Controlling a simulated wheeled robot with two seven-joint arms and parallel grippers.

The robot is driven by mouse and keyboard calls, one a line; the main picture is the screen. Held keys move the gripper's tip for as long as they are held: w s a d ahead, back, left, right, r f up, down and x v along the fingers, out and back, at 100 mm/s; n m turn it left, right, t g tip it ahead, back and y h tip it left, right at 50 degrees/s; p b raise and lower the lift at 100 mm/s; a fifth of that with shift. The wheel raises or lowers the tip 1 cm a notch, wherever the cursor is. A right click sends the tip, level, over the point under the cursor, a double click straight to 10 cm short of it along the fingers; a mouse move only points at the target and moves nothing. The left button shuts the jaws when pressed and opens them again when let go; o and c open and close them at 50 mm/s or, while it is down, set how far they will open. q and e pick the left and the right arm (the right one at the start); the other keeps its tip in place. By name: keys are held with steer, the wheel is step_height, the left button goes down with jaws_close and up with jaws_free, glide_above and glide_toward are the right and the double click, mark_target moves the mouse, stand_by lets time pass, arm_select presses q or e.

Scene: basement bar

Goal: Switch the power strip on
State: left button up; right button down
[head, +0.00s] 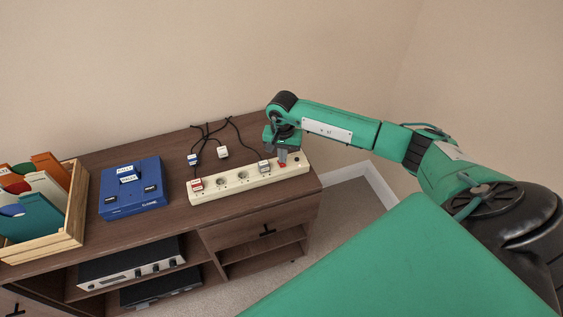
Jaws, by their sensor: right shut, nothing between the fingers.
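The cream power strip (233,189) lies on the right part of the brown cabinet top, running from lower left to upper right. It has several sockets and a red-topped plug or switch (196,185) at its left end. A grey plug (264,167) sits near its right part. A small red piece (282,165) shows at the right end, just under my right gripper (283,158). My right gripper points down at that end, shut and empty; I cannot tell whether it touches the red piece. My left gripper is out of view.
Two loose plugs (223,152) with black cords lie behind the strip. A blue box (131,189) with white labels stands to the left, and a wooden crate (75,216) of colourful items stands further left. Audio units (131,264) sit on the shelves below. The wall is close behind.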

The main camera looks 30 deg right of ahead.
steer(key=shift+f+b, duration=0.95)
stand_by(0.4)
steer(key=shift+s, duration=0.1)
steer(key=shift+r+p, duration=0.45)
steer(key=shift+r, duration=0.35)
steer(key=shift+r+p, duration=0.95)
steer(key=shift+r, duration=1.75)
